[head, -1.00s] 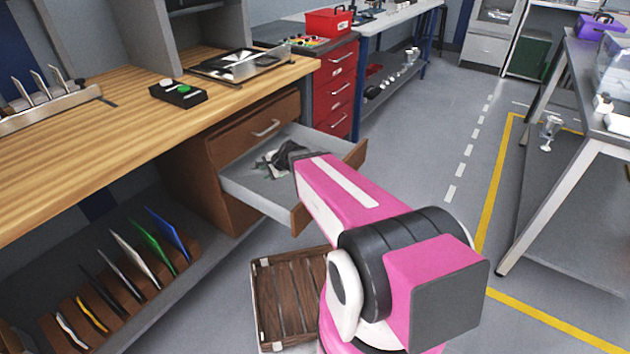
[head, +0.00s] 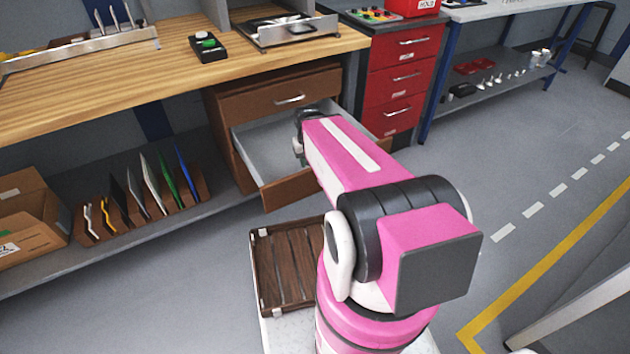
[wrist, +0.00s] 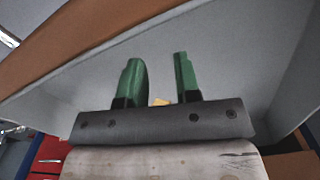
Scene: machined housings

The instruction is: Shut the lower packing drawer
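The lower packing drawer (head: 288,191) stands pulled out under the wooden bench, with a brown front and a grey, apparently empty tray. My pink arm reaches over its front and hides part of it. My gripper (head: 299,150) is over or inside the drawer, behind its front; its exact height is unclear. In the wrist view my gripper (wrist: 160,84) has two green fingers apart with nothing held. The drawer's grey inside (wrist: 225,50) fills much of that view, with a brown board across the upper left.
A shut upper drawer (head: 280,97) with a metal handle is above. A red drawer cabinet (head: 402,85) stands to the right. A slatted wooden crate (head: 285,275) is below my arm. Upright folders (head: 150,185) and a cardboard box (head: 30,220) fill the low shelf. Floor at right is clear.

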